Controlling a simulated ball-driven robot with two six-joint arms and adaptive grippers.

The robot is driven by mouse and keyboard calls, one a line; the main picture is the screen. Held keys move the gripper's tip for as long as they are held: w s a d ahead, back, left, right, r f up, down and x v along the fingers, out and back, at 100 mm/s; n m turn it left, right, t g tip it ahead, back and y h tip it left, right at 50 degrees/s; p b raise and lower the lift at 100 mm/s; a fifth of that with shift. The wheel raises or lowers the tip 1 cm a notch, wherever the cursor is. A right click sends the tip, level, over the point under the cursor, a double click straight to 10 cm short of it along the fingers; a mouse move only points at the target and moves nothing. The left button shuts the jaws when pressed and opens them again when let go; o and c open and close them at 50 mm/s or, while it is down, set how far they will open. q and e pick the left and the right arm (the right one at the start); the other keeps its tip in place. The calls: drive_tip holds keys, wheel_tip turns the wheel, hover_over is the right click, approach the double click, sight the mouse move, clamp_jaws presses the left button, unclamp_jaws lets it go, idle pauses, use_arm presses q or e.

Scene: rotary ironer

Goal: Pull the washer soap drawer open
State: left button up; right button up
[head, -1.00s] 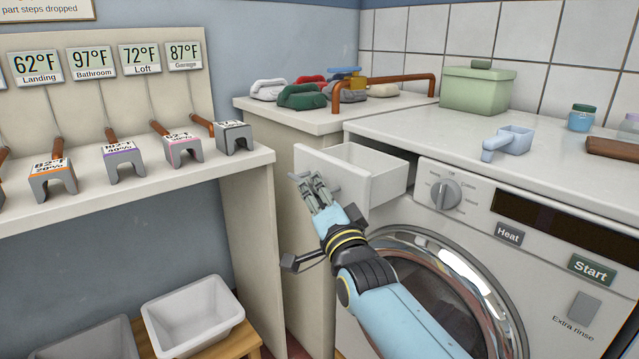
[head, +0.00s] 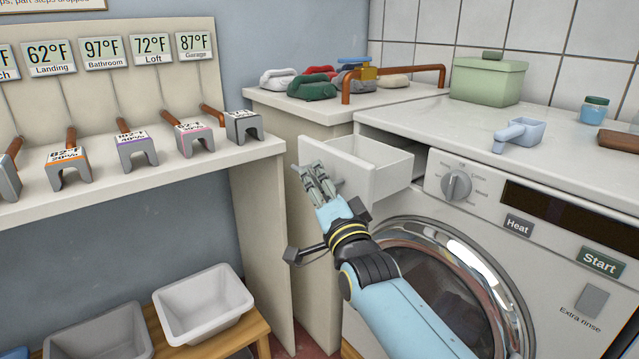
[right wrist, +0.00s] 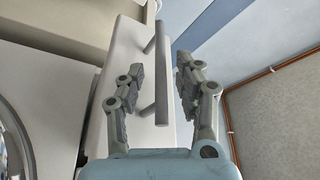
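The washer's soap drawer (head: 354,176) is white and stands pulled out at the upper left of the washer front (head: 450,215) in the head view. Its inside shows from above. My right gripper (head: 313,174) is in front of the drawer face. In the right wrist view, the grey bar handle (right wrist: 161,48) on the drawer front (right wrist: 128,48) lies between the two fingers of my right gripper (right wrist: 160,68). The fingers are spread, with gaps visible on both sides of the bar. My left gripper is not in view.
A blue scoop (head: 520,131) and a green box (head: 488,80) are on the washer top. A counter (head: 330,112) with folded cloths adjoins it. A shelf (head: 120,175) with grey clips is on the left. A white bin (head: 203,318) sits below. The washer's round door is under my right arm.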

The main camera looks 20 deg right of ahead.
drive_tip(key=v, duration=1.2)
drive_tip(key=shift+f, duration=0.15)
drive_tip(key=s+d+f+n+g, duration=0.1)
drive_tip(key=s+d+f+g, duration=0.15)
drive_tip(key=s+f, duration=0.6)
drive_tip(key=s+d+f+n+g, duration=0.15)
drive_tip(key=s+f+g, duration=0.25)
drive_tip(key=f, duration=1)
drive_tip(key=s+d+f+n+g, duration=0.25)
drive_tip(key=s+f, duration=0.35)
drive_tip(key=f, duration=0.5)
drive_tip(key=s+d+f+n+g, duration=0.2)
drive_tip(key=s+f+g, duration=0.1)
drive_tip(key=s, duration=0.7)
drive_tip(key=s+d+f+n+g, duration=0.2)
drive_tip(key=s+f+g, duration=0.2)
drive_tip(key=s, duration=0.6)
drive_tip(key=s+d+f+n+g+h, duration=0.1)
drive_tip(key=s+d+f+n+g, duration=0.1)
drive_tip(key=s+f, duration=0.5)
drive_tip(key=s+g, duration=0.1)
drive_tip(key=s, duration=0.3)
drive_tip(key=shift+f+n+g, duration=0.25)
drive_tip(key=shift+n+g, duration=0.15)
drive_tip(key=shift+s, duration=0.1)
